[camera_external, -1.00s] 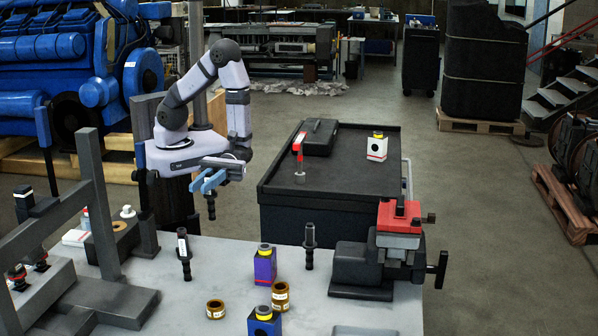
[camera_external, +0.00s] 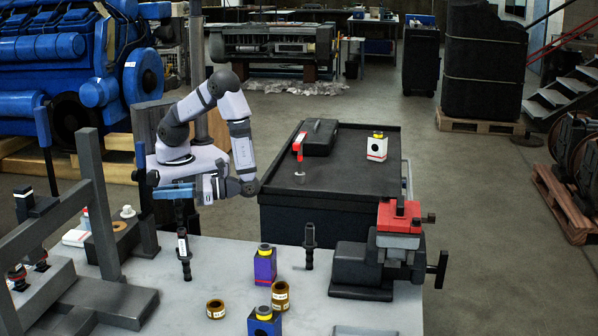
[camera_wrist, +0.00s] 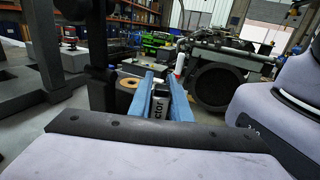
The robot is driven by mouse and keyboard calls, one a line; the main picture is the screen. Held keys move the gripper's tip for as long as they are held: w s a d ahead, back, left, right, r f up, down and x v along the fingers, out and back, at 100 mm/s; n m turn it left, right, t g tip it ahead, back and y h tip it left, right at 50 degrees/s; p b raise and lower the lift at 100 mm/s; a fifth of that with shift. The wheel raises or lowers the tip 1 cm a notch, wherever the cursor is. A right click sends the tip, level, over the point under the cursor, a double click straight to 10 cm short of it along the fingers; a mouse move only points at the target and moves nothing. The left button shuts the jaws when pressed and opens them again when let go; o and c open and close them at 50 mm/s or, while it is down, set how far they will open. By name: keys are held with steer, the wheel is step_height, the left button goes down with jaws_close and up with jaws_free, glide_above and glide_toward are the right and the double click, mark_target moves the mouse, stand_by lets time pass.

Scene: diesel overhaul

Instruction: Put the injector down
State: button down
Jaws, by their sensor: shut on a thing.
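My gripper (camera_external: 165,191), with blue fingers, is shut on a dark injector (camera_external: 180,212), which hangs below it in the external view. A second injector (camera_external: 184,256) stands upright on the pale table (camera_external: 215,265), just under the held one in the picture. Whether the two touch cannot be told. A third injector (camera_external: 309,246) stands upright further right. The lower end of the held injector is hard to make out.
A grey frame (camera_external: 95,210) and a block with a tan ring (camera_external: 122,227) stand at the left. Boxes (camera_external: 265,265) and brown rings (camera_external: 216,309) are at the front middle. A vise (camera_external: 365,265) is at the right. A black cart (camera_external: 340,190) stands behind.

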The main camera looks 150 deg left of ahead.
steer(key=s+a+m+g+y, duration=0.2)
steer(key=a+m+g+y, duration=0.8)
steer(key=a+m+y, duration=0.95)
steer(key=w+a+r+m+t+y+b, duration=0.2)
steer(key=w+a+m+t+y+b, duration=0.25)
steer(key=w+a+y, duration=0.35)
steer(key=w+a+r+m+t+y+b, duration=0.2)
steer(key=w+a+m+t+y+b, duration=0.15)
steer(key=w+a+t+y, duration=0.5)
steer(key=w+a+r+g+h+p, duration=0.1)
steer(key=a+r+p, duration=0.5)
steer(key=a+r, duration=0.8)
steer(key=shift+a+n+g+h+p, duration=0.2)
steer(key=shift+n+g+h+p, duration=0.2)
steer(key=shift+g+h, duration=0.55)
steer(key=shift+w+f, duration=0.1)
